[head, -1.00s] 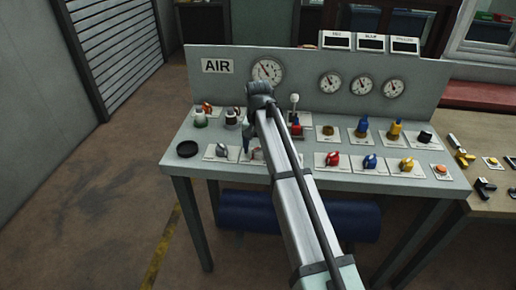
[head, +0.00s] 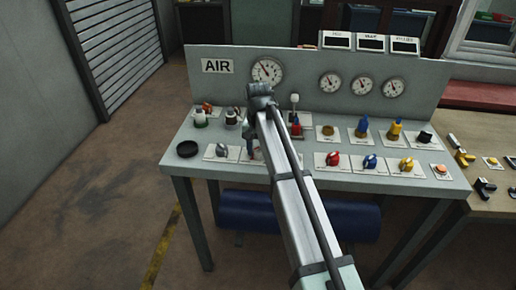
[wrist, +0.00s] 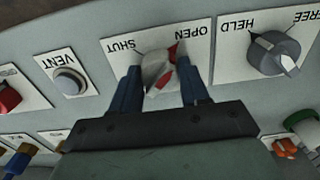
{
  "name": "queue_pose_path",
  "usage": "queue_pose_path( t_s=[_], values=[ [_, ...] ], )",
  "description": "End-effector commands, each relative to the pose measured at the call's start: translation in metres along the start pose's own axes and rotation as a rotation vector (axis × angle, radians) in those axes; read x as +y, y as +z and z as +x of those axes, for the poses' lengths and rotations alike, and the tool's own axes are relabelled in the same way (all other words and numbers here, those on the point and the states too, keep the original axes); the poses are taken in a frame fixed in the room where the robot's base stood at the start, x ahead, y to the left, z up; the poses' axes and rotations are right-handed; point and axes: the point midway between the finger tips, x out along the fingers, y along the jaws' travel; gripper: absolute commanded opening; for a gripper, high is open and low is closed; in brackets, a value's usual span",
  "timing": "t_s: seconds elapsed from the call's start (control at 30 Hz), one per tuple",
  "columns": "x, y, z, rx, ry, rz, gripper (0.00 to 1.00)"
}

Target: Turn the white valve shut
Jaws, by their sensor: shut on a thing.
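The white valve (wrist: 156,73) is a pale knob with a red pointer, on a white plate (wrist: 118,51) marked SHUT and OPEN. In the wrist view its red pointer lies toward the OPEN label. My gripper (wrist: 160,80) is shut on the knob, with one blue finger on each side of it. In the head view my arm covers most of the valve, and only a small part of my gripper shows left of the arm.
A grey HELD/FREE knob (wrist: 274,54) is close beside the valve plate. A VENT button (wrist: 70,81) and a red knob (wrist: 8,97) are on the other side. The panel (head: 300,172) carries several more knobs and levers, with gauges (head: 267,71) behind. A black round dish (head: 187,149) sits at its left.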

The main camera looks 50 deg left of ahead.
Motion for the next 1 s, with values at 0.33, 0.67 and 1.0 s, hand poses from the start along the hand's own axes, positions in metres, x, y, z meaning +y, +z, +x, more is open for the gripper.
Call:
queue_pose_path(
  t_s=[0.33,0.67,1.0],
  values=[
    [0.0001,-0.0001,-0.0002,0.000,0.000,-0.052,0.15],
    [0.0001,-0.0002,-0.0003,0.000,0.000,-0.288,0.15],
    [0.0000,-0.0004,-0.0004,0.000,0.000,-0.612,0.15]
  ],
)
